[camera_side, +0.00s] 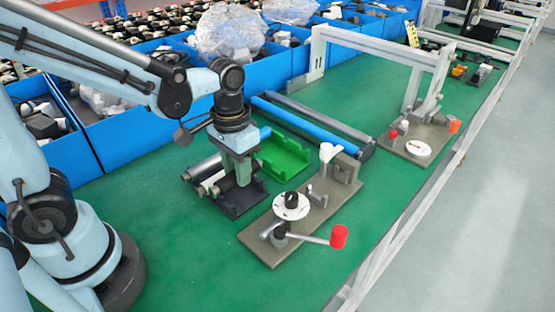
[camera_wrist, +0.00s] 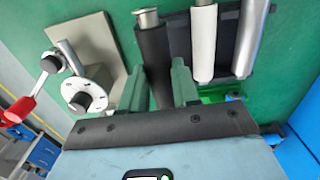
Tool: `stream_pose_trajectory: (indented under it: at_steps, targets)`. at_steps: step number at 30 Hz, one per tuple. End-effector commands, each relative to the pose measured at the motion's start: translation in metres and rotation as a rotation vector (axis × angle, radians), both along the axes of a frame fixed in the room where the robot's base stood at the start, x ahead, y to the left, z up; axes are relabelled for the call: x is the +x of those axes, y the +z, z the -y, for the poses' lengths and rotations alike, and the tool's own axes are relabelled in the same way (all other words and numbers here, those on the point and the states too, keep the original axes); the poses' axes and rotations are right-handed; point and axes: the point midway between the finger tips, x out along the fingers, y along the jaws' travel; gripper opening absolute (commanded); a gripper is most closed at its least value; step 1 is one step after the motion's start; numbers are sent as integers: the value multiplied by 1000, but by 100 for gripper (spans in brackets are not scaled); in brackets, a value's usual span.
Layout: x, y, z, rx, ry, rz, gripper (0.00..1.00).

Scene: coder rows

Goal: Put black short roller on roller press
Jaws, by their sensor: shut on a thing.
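The black short roller (camera_wrist: 152,47) with a metal end lies between the two green fingers of my gripper (camera_wrist: 160,82) in the wrist view. In the side view my gripper (camera_side: 240,168) points down over the right part of the dark roller tray (camera_side: 243,207), largely hiding the black roller. I cannot tell whether the roller still touches the tray. The roller press (camera_side: 262,243) is right of the tray, with a white dial (camera_side: 291,206) and a red-knobbed crank (camera_side: 338,236). The press also shows at left in the wrist view (camera_wrist: 117,53).
A white roller (camera_wrist: 203,42) and a silver roller (camera_wrist: 250,38) lie beside the black one. A green tray (camera_side: 284,158) and a long blue roller (camera_side: 308,122) lie behind. A second press (camera_side: 405,148) stands at right. Blue bins (camera_side: 130,130) line the back. The front green tabletop is clear.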

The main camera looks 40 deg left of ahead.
Motion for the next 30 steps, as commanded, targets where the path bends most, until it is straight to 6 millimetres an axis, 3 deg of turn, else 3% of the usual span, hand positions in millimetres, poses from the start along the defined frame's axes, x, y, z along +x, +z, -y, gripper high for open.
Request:
stream_pose_trajectory:
  at_steps: [11,21,28,30]
  targets:
    - [0,7,0,0,0,0,0]
    - [0,59,0,0,0,0,0]
    - [0,88,0,0,0,0,0]
    - [8,91,4,0,-2,0,0]
